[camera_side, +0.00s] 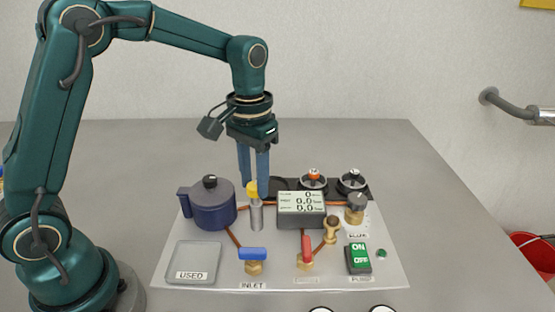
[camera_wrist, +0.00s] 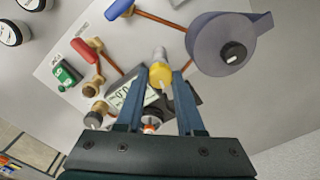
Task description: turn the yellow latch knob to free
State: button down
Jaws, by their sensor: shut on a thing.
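The yellow latch knob (camera_side: 252,188) sits on top of a grey upright post (camera_side: 256,215), between the dark blue pot and the display. My gripper (camera_side: 254,190) points down over it with its blue fingers on either side of the knob. In the wrist view the yellow knob (camera_wrist: 160,76) lies between the fingertips (camera_wrist: 158,80), and the fingers are shut on it. The side view partly hides the knob behind a finger. I cannot tell from these frames how far the knob is turned.
The lidded dark blue pot (camera_side: 209,205) stands close left of the post. The display box (camera_side: 301,209) is close on the right. Blue (camera_side: 253,254) and red (camera_side: 307,248) valve handles are in front. Black-topped canisters (camera_side: 352,182) stand behind. The USED tray (camera_side: 193,262) is empty.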

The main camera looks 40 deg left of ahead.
aim_at(255, 185)
jog(key=shift+m, duration=0.5)
jog(key=c, duration=0.5)
grip_release()
jog(key=shift+r, duration=0.1)
jog(key=shift+r, duration=2.5)
jog(key=shift+r, duration=0.1)
